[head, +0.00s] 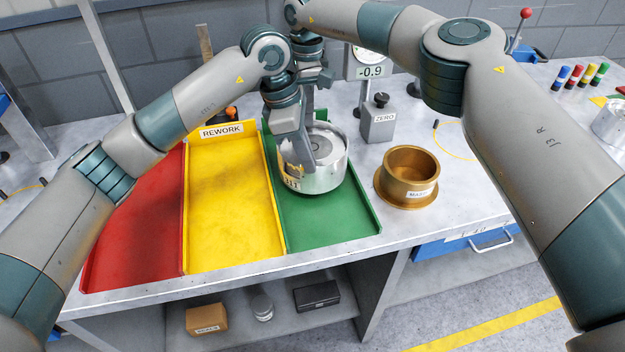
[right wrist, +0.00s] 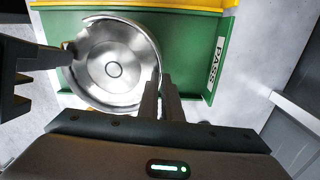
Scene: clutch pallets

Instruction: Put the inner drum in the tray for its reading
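The inner drum (head: 327,178) is a silver metal cylinder, upright over the far part of the green tray (head: 345,229). I cannot tell if its base touches the tray floor. In the right wrist view the drum (right wrist: 113,70) shows its round inside, and the green tray (right wrist: 190,80) bears a PASS label. My right gripper (right wrist: 161,82) has its fingers close together astride the drum's rim; in the head view it is mostly hidden behind my left wrist. My left gripper (head: 296,168) is at the drum's left side, with jaws apart in the right wrist view (right wrist: 45,78).
A yellow REWORK tray (head: 228,210) and a red tray (head: 135,225) lie to the left. A brass ring (head: 405,180) stands right of the green tray. Behind are a grey ZERO block (head: 379,122) and a gauge display (head: 370,71) reading -0.9.

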